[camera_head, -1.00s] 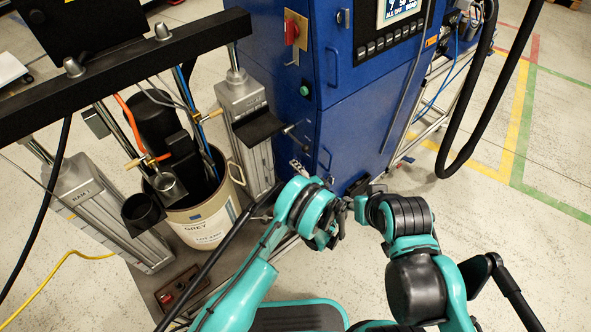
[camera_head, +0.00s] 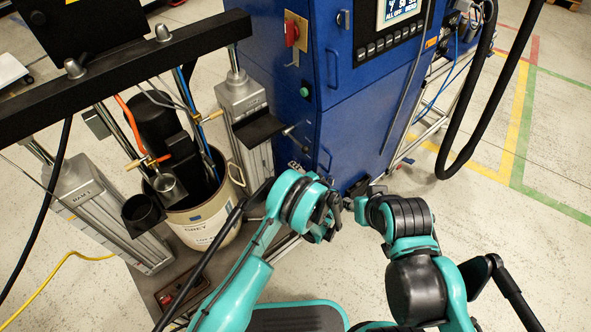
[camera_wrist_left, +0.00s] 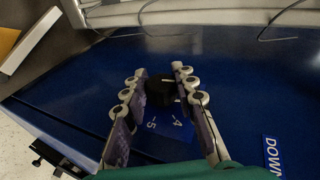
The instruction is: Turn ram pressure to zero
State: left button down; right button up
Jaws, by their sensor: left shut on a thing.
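A black knob (camera_wrist_left: 161,90) with a light mark on top sits on a blue panel (camera_wrist_left: 235,85) in the left wrist view. The numbers 4 and 5 show on the panel below it. My left gripper (camera_wrist_left: 160,72) has its two fingers on either side of the knob and is shut on it. In the head view my left wrist (camera_head: 308,205) is in front of the blue cabinet (camera_head: 355,110), and the knob is hidden. My right gripper (camera_head: 362,192) is beside the cabinet's lower part, small and dark, and its fingers cannot be made out.
A DOWN label (camera_wrist_left: 272,158) is on the panel at the right of the wrist view. In the head view a drum (camera_head: 205,222) stands between two grey ram columns (camera_head: 95,205) at the left. A black hose (camera_head: 473,120) hangs at the right. Floor at the lower right is clear.

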pick_arm(q)
jog(key=c, duration=1.2)
grip_release()
jog(key=v, duration=1.2)
jog(key=shift+r, duration=0.1)
jog(key=shift+w, duration=0.1)
